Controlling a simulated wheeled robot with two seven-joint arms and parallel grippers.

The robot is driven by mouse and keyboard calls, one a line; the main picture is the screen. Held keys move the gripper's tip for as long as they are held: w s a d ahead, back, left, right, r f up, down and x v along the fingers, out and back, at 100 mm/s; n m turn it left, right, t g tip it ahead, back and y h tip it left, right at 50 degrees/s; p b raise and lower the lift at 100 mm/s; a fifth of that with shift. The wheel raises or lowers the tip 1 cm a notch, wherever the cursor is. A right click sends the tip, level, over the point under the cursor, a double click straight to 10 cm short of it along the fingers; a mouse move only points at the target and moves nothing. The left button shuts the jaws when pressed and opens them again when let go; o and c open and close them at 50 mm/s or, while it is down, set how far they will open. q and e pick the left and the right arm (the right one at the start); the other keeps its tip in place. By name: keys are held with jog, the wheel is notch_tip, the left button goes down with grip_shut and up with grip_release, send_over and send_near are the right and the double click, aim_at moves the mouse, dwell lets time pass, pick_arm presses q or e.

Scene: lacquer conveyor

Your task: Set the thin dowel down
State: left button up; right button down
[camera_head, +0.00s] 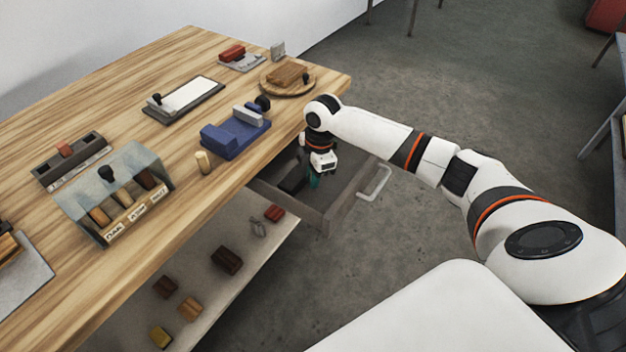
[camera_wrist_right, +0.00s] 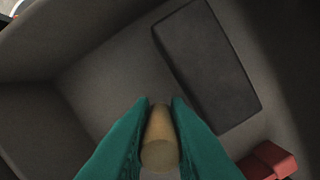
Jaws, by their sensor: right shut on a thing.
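My right gripper (camera_head: 314,181) reaches down into the open grey drawer (camera_head: 337,207) at the table's right edge. In the right wrist view, its green fingers (camera_wrist_right: 159,115) are shut on a light wooden dowel (camera_wrist_right: 160,152), one on each side. The dowel's round end faces the camera. Its far end lies over the grey drawer floor (camera_wrist_right: 100,80); I cannot tell whether it touches. The dowel itself is hidden in the head view. My left gripper is not in view.
A dark rectangular block (camera_wrist_right: 205,65) and a red block (camera_wrist_right: 268,161) lie in the drawer, with bare floor on the left side of the wrist view. On the table, a short pale peg (camera_head: 203,162) stands near the edge beside a blue holder (camera_head: 235,139).

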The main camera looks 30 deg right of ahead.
jog(key=shift+f, duration=1)
jog(key=c, duration=1.7)
grip_release()
jog(key=shift+f, duration=0.15)
jog(key=r, duration=0.4)
jog(key=d+r, duration=0.1)
jog(key=r, duration=0.7)
jog(key=shift+s+d+r, duration=0.1)
jog(key=shift+d+r, duration=0.05)
jog(key=shift+d, duration=0.05)
